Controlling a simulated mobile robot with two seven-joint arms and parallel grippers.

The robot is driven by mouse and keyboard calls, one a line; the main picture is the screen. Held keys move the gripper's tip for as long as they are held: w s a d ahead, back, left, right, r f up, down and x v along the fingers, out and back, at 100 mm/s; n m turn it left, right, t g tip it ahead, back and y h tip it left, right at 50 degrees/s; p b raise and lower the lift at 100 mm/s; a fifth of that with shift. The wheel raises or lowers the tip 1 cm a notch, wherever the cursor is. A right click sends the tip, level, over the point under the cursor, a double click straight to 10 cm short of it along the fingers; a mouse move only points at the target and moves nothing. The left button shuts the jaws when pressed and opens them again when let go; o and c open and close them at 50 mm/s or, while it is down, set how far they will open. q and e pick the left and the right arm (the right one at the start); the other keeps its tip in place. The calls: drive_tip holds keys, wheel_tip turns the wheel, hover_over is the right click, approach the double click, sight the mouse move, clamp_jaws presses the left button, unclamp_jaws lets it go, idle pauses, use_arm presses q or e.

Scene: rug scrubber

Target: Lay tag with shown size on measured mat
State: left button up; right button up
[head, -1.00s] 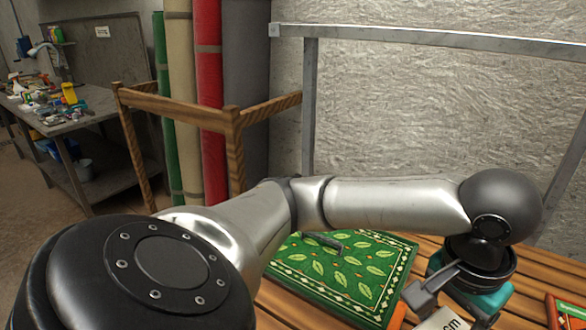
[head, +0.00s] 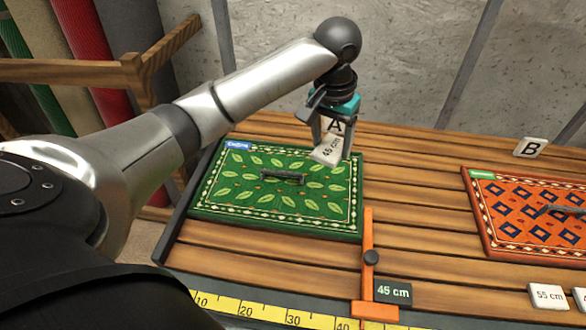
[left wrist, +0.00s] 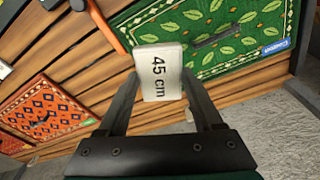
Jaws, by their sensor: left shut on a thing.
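My left gripper (head: 331,150) is shut on a white tag reading "45 cm" (head: 329,151). The tag also shows between the fingers in the left wrist view (left wrist: 157,72). The gripper hangs over the back right corner of the green leaf-patterned mat (head: 230,205); how high the tag is cannot be told exactly. The mat lies flat on the slatted table with a dark handle (head: 283,177) on it. An orange slider (head: 367,262) stands at the mat's right edge, by a dark display reading "45 cm" (head: 393,292). My right gripper is not in view.
A yellow measuring tape (head: 250,308) runs along the front. An orange mat (head: 530,220) lies at the right, with a "B" sign (head: 530,148) behind it. A tag reading "55 cm" (head: 549,296) lies at front right. An "A" sign (head: 334,126) is behind my gripper.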

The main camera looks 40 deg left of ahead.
use_arm(q)
drive_tip(key=b, duration=0.2)
hover_over(322, 207)
drive_tip(key=f, duration=1.4)
drive_tip(key=shift+s+f, duration=0.15)
drive_tip(key=shift+s, duration=0.05)
drive_tip(key=shift+f+b, duration=0.65)
drive_tip(key=shift+f, duration=2)
drive_tip(key=o, duration=1.3)
drive_tip(key=shift+f, duration=0.15)
drive_tip(key=r, duration=0.4)
drive_tip(key=s+r+p, duration=0.1)
drive_tip(key=r, duration=0.3)
drive_tip(key=r+p, duration=0.1)
drive_tip(key=r, duration=0.3)
drive_tip(key=shift+s+d+r, duration=0.1)
drive_tip(key=shift+s+r, duration=0.05)
